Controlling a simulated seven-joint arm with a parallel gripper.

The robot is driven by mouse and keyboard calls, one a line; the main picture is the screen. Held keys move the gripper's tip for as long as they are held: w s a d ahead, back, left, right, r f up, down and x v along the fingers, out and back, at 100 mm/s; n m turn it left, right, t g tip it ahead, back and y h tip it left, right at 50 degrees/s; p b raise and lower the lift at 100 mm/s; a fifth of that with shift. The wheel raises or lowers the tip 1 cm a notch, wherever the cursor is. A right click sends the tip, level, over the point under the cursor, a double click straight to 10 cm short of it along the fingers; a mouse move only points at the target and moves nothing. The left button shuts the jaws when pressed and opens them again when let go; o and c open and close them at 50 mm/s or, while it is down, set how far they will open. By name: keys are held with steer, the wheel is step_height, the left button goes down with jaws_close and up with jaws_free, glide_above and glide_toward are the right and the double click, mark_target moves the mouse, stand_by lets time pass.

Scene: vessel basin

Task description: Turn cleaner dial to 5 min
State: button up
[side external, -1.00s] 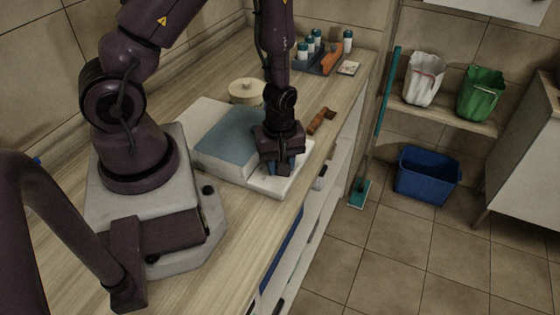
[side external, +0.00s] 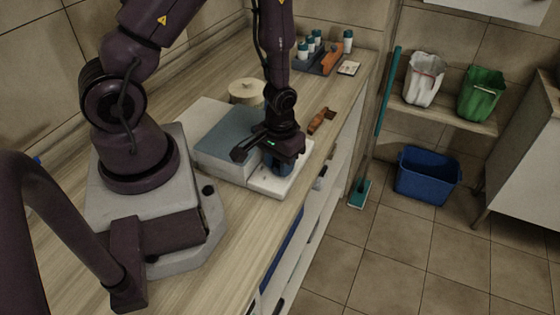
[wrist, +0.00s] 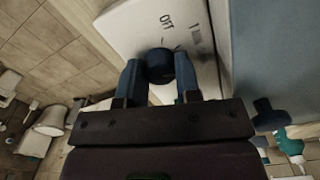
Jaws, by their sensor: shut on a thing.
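The cleaner is a white box with a blue-grey lid (side external: 228,132) and a low white front panel (side external: 266,188) on the counter. In the wrist view its panel (wrist: 135,28) shows the marks "Off" and what looks like "1 min". The round dark blue dial (wrist: 159,62) stands on that panel, below these marks. My gripper (wrist: 159,78) is shut on the dial, one blue finger on each side of it. In the side view my gripper (side external: 277,166) is low over the panel and hides the dial. I cannot read the dial's setting, and the 5 min mark is not visible.
A round beige lidded container (side external: 246,91) stands behind the cleaner. A brown-handled tool (side external: 321,120) lies to its right, near the counter edge. A dark rack with white bottles (side external: 318,55) is at the back. The counter's front edge runs close beside the panel.

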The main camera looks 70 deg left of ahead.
steer(key=m, duration=0.4)
steer(key=shift+m, duration=0.3)
steer(key=m, duration=0.4)
steer(key=shift+m, duration=0.3)
steer(key=o, duration=0.9)
steer(key=shift+o, duration=0.2)
step_height(320, 180, up, 13)
